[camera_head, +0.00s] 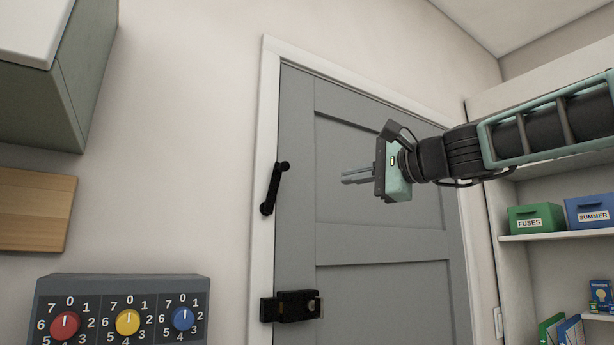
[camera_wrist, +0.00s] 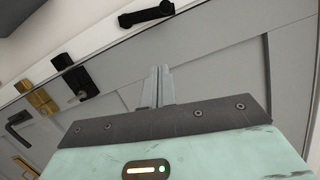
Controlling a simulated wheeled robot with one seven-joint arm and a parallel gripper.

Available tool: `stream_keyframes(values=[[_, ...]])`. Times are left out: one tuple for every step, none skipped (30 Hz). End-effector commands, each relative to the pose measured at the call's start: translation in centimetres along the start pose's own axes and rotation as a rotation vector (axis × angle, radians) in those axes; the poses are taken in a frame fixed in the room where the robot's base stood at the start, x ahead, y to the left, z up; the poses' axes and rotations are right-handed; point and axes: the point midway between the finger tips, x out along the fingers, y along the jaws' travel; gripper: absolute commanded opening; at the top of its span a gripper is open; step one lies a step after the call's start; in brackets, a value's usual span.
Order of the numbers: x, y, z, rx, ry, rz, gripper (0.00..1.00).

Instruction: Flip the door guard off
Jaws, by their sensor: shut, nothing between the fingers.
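The door guard, seemingly the black bar (camera_head: 273,188), is at the left edge of the grey door (camera_head: 375,240). It stands tilted, its lower end over the white frame and its upper end at the door's edge. In the wrist view the bar (camera_wrist: 146,14) is at the top, beyond my fingers. My gripper (camera_head: 343,177) is shut and empty, in front of the door to the right of the bar. Its fingers point left and are apart from the bar. The closed fingers (camera_wrist: 160,72) also show in the wrist view.
A black lock (camera_head: 292,306) is lower on the door edge. Brass fittings (camera_wrist: 41,99) and a dark lever handle (camera_wrist: 17,124) show in the wrist view. A panel with dials (camera_head: 125,310) is at lower left, a shelf with boxes (camera_head: 537,217) at right.

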Motion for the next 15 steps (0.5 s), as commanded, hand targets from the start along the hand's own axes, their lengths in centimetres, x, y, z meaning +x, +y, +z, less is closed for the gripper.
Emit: stream_keyframes(values=[[-0.2, -1.1, -0.3, 0.014, 0.002, -0.027, 0.0], [-0.2, -1.5, -0.3, 0.02, 0.002, -0.036, 0.0], [-0.1, -1.9, -0.4, 0.026, 0.002, -0.045, 0.0], [0.0, -2.1, -0.4, 0.028, 0.001, -0.048, 0.0], [0.2, -2.2, -0.3, 0.029, 0.001, -0.048, 0.0], [0.6, -2.2, -0.3, 0.029, 0.001, -0.048, 0.0], [1.0, -2.3, -0.3, 0.03, 0.001, -0.047, 0.0], [1.5, -2.3, -0.3, 0.03, 0.0, -0.045, 0.0], [2.2, -2.4, -0.2, 0.029, 0.0, -0.044, 0.0], [2.7, -2.4, -0.2, 0.029, -0.001, -0.044, 0.0], [3.4, -2.5, -0.2, 0.03, -0.002, -0.044, 0.0], [4.2, -2.6, -0.2, 0.029, -0.001, -0.044, 0.0], [4.8, -2.5, -0.2, 0.03, -0.002, -0.043, 0.0], [5.5, -2.6, -0.2, 0.03, -0.002, -0.043, 0.0], [6.3, -2.7, -0.2, 0.03, -0.001, -0.043, 0.0]])
